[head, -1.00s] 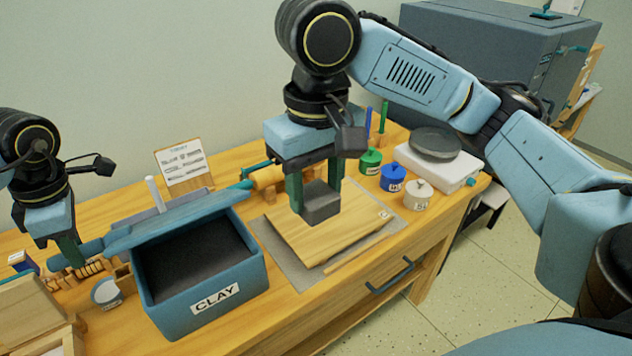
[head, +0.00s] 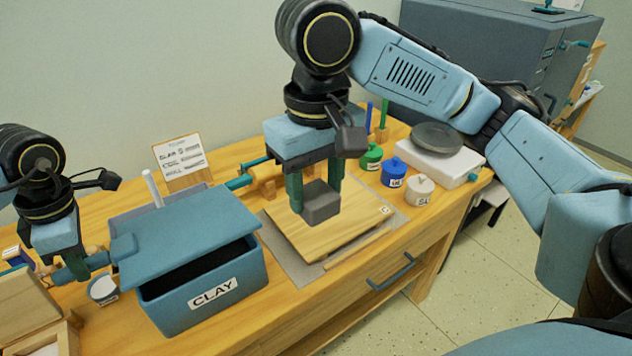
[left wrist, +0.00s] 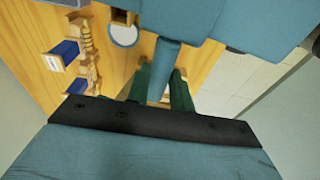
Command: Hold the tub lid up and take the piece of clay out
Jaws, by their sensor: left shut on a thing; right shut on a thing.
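The blue clay tub (head: 205,297), labelled CLAY, stands on the table left of centre. Its blue lid (head: 185,245) is tilted, low over the opening, with a dark gap at the front. My left gripper (head: 85,268) is shut on the lid's handle at the left; the handle (left wrist: 166,70) also shows between the green fingers in the left wrist view. My right gripper (head: 318,192) is shut on a dark grey block of clay (head: 321,204), over the wooden board (head: 300,238). I cannot tell whether the block touches the board.
Green (head: 371,157), blue (head: 394,172) and white (head: 420,190) small jars stand right of the board. A white scale (head: 445,163) stands behind them. A wooden box (head: 30,305) is at the left front, and a card (head: 180,160) stands at the back.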

